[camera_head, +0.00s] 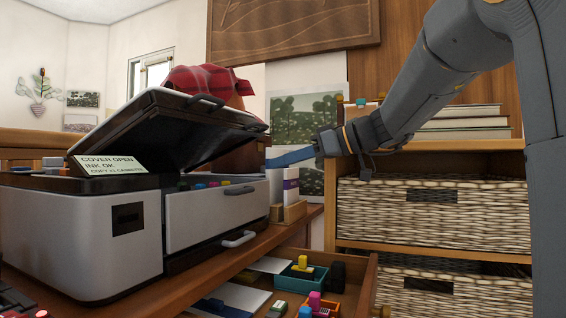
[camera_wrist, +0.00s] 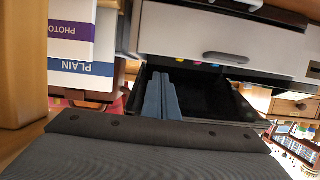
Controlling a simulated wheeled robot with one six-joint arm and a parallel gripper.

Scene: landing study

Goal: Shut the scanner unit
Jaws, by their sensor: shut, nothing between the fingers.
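The grey-white printer (camera_head: 108,232) stands on a wooden desk with its dark scanner unit (camera_head: 150,122) propped up at an angle. Its tilted display (camera_head: 110,165) reads "COVER OPEN". Coloured ink tops show in the gap below the raised unit. My gripper (camera_head: 268,162) has its blue fingers shut and empty, just right of the gap and lower in the picture than the unit's raised front edge. In the wrist view, the fingers (camera_wrist: 160,97) lie against the dark underside of the scanner unit (camera_wrist: 215,98); I cannot tell whether they touch it.
A stand of labelled cards (camera_head: 290,190) is close below my gripper. A pulled-out drawer (camera_head: 352,290) with trays of small items lies in front. Shelves with wicker baskets (camera_head: 470,215) are at right. A red checked cloth (camera_head: 205,82) shows behind the printer.

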